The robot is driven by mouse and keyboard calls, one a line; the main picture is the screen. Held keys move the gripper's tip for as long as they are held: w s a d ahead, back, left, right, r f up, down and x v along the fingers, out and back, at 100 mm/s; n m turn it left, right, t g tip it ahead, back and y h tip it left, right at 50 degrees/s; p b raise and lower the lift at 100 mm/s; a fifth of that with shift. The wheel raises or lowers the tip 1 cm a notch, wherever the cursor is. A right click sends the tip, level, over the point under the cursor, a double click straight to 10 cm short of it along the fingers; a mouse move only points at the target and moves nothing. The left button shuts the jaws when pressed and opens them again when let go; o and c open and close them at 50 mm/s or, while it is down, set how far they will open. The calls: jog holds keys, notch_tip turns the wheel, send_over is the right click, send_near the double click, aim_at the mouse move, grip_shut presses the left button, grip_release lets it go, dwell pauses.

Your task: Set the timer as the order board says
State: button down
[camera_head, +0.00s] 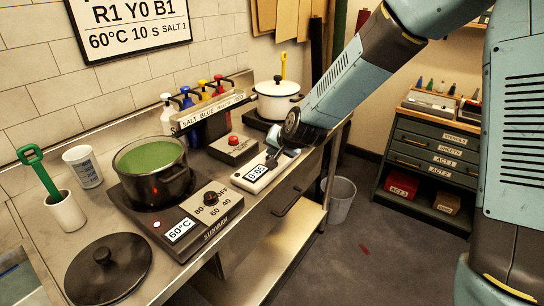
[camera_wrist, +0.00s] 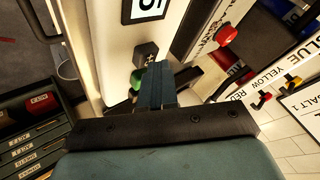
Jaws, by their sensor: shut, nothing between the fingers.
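The white timer (camera_head: 262,174) lies near the table's front edge; its display (camera_head: 258,191) reads 0:05. In the wrist view part of the display (camera_wrist: 148,6) shows at the top. A dark button (camera_wrist: 146,52) and a partly hidden green button (camera_wrist: 137,82) sit on the timer's face. My gripper (camera_head: 272,158) is shut and empty over the timer's far end. In the wrist view its fingertips (camera_wrist: 157,68) are close beside the dark button; I cannot tell whether they touch it. The order board (camera_head: 130,25) reads R1 Y0 B1, 60°C 10 s, SALT 1; its top is cut off.
A pot of green liquid (camera_head: 151,158) stands on the front hot plate, whose panel (camera_head: 180,229) reads 60°C. A box with a red button (camera_head: 233,142) is behind the timer. A white pot (camera_head: 277,104) and colored bottles (camera_head: 203,90) stand further back. A bin (camera_head: 339,206) is on the floor.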

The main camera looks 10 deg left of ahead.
jog(key=shift+r, duration=0.85)
jog(key=shift+r, duration=2.5)
jog(key=shift+d, duration=0.1)
dwell(0.5)
